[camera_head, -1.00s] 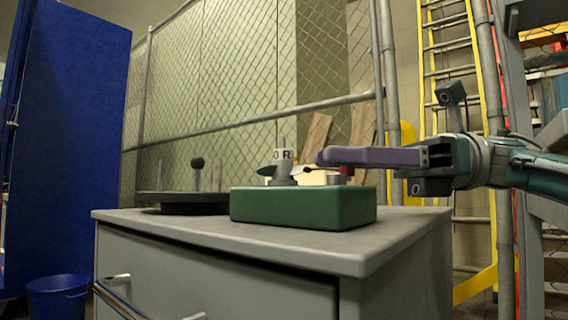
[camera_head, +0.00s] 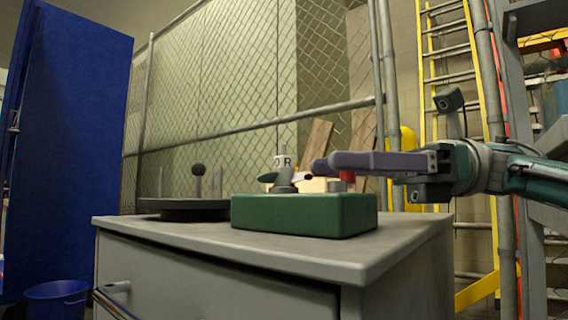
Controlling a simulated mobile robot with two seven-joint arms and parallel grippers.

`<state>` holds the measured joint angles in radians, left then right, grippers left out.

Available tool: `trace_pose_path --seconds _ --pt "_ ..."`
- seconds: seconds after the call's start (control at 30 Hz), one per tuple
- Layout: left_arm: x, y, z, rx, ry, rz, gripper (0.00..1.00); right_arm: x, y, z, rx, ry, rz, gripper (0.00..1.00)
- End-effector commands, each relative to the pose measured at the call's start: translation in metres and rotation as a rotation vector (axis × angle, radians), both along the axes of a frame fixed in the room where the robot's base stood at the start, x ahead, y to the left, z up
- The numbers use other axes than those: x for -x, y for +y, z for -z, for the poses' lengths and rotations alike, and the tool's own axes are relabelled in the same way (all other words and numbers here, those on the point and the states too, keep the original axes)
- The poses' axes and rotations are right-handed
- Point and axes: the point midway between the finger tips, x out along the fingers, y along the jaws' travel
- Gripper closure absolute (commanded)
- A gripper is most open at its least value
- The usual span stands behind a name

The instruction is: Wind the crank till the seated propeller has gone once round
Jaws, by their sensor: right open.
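A green box (camera_head: 300,215) stands on the grey cabinet top. On it is a grey hub with a small dark-bladed propeller (camera_head: 284,179). A thin pin rises above the hub, with white lettered markings around it. At the box's right end is the crank, a grey piece (camera_head: 338,186) with a red knob (camera_head: 347,176). My right gripper (camera_head: 325,166) comes in from the right with purple fingers, open, level with the knob and overlapping it in view. I cannot tell whether they touch. My left gripper is not in view.
The cabinet top (camera_head: 400,232) is clear at the front right. A mesh fence is behind, and a blue bin (camera_head: 57,300) is at lower left.

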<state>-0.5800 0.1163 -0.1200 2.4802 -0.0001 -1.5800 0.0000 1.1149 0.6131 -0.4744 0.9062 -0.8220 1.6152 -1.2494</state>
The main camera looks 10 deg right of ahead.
Motion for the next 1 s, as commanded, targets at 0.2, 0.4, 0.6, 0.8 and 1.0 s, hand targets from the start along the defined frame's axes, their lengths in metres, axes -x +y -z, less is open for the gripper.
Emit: trace_pose_path --seconds 0.2,0.4,0.6,0.8,1.0 --pt "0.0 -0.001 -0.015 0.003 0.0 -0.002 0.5 0.0 0.0 -0.029 0.0 -0.004 0.001 0.5" --pt "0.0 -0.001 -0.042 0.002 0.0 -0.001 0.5 0.0 0.0 -0.083 0.0 -0.005 0.0 0.5" --pt "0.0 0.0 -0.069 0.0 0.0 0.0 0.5 0.0 0.0 -0.138 -0.001 -0.004 0.001 0.5" --pt "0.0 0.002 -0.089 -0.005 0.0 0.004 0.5 0.0 0.0 -0.18 0.0 -0.002 -0.001 0.5" --pt "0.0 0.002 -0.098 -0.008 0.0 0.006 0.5 0.0 0.0 -0.199 0.0 -0.001 -0.001 0.5"
